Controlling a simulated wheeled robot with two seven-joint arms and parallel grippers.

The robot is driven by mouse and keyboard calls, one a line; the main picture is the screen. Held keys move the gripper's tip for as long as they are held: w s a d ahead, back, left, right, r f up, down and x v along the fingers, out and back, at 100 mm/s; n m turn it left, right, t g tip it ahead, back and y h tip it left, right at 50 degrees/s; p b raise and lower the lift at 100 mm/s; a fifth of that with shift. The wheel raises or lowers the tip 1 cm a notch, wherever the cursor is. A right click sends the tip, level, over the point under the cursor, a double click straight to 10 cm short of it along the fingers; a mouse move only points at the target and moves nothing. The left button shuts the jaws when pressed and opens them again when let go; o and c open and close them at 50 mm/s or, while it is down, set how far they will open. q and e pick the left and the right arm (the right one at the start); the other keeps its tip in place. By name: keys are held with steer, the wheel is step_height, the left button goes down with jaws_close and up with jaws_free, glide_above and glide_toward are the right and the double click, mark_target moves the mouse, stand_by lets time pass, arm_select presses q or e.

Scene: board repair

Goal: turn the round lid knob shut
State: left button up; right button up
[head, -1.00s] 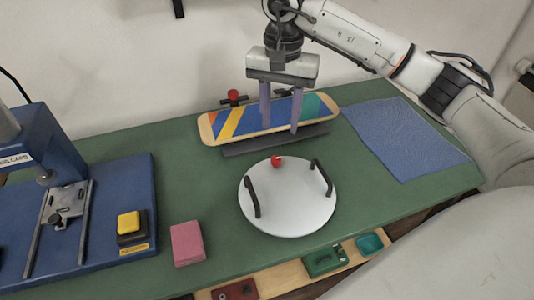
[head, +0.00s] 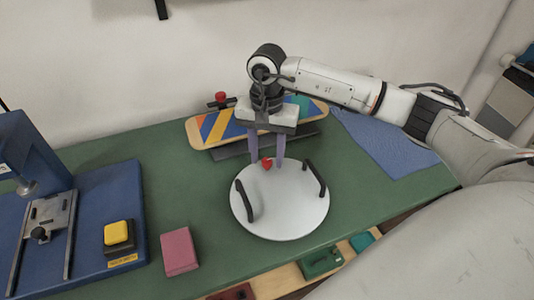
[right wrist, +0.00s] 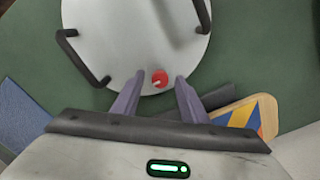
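The round white lid (head: 281,212) lies on the green table and has two black handles, one on each side. The red knob (head: 266,163) sits near the lid's far edge; it also shows in the right wrist view (right wrist: 159,78). My right gripper (head: 266,163) points down at the lid's far edge. Its two purple fingers (right wrist: 155,90) are spread apart, with the red knob between or just beyond their tips, and gaps show on both sides. I cannot tell how deep the knob lies between them. My left gripper is not in view.
A striped board (head: 207,131) in a dark holder stands behind the lid, close to my right gripper. A blue mat (head: 385,145) lies to the right. A pink block (head: 179,251) and a blue press base (head: 105,190) with a yellow button (head: 117,232) are at left.

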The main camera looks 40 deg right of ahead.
jaws_close()
steer(key=shift+m, duration=0.3)
steer(key=m, duration=0.3)
steer(key=shift+b, duration=0.3)
steer(key=m, duration=0.5)
steer(key=shift+m, duration=0.4)
steer(key=m, duration=0.6)
steer(key=shift+m, duration=1.2)
